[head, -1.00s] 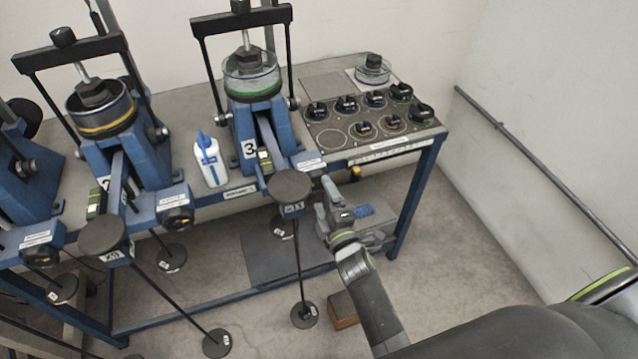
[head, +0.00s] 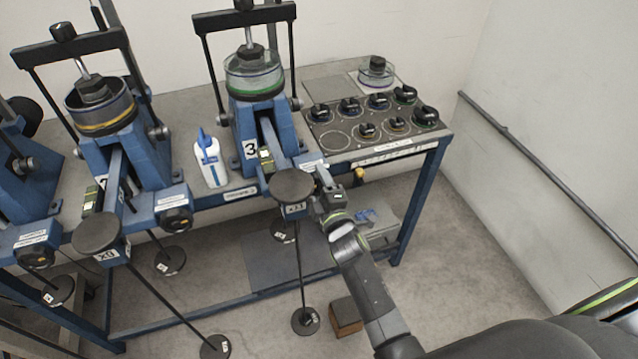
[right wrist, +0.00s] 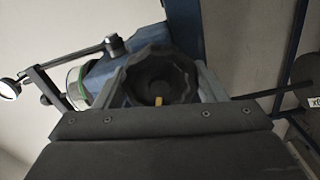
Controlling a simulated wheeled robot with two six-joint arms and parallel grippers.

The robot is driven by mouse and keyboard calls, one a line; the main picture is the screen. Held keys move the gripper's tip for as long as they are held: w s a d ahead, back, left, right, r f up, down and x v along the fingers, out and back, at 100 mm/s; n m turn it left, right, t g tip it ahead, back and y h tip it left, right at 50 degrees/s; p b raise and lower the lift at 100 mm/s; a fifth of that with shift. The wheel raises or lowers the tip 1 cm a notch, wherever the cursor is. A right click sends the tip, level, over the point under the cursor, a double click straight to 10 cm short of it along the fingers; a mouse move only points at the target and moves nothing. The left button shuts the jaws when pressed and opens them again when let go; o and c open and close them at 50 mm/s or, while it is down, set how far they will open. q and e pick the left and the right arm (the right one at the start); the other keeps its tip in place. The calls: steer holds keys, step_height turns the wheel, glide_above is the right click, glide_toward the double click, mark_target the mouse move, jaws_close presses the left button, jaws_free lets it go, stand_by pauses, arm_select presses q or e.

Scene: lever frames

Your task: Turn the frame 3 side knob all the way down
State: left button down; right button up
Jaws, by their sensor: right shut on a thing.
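Frame 3 (head: 262,112) is a blue stand marked "3" on the bench, with a green-ringed clear cup (head: 253,75) on top. Its black ridged side knob (right wrist: 158,75) shows in the right wrist view, with a yellow mark near its lower rim. My right gripper (head: 324,182) is at the front right of frame 3, and hides the knob in the head view. Its fingers lie on either side of the knob in the right wrist view, shut on it. My left gripper is in neither view.
A white bottle (head: 211,160) stands left of frame 3. A panel with several black dials (head: 368,130) lies to the right. Frame 2 (head: 110,140) stands farther left.

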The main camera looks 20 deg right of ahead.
steer(key=shift+n, duration=0.5)
steer(key=o, duration=1.3)
steer(key=shift+w, duration=0.15)
steer(key=s+p, duration=0.2)
steer(key=s, duration=0.4)
steer(key=shift+d+p, duration=0.1)
steer(key=shift+p, duration=0.25)
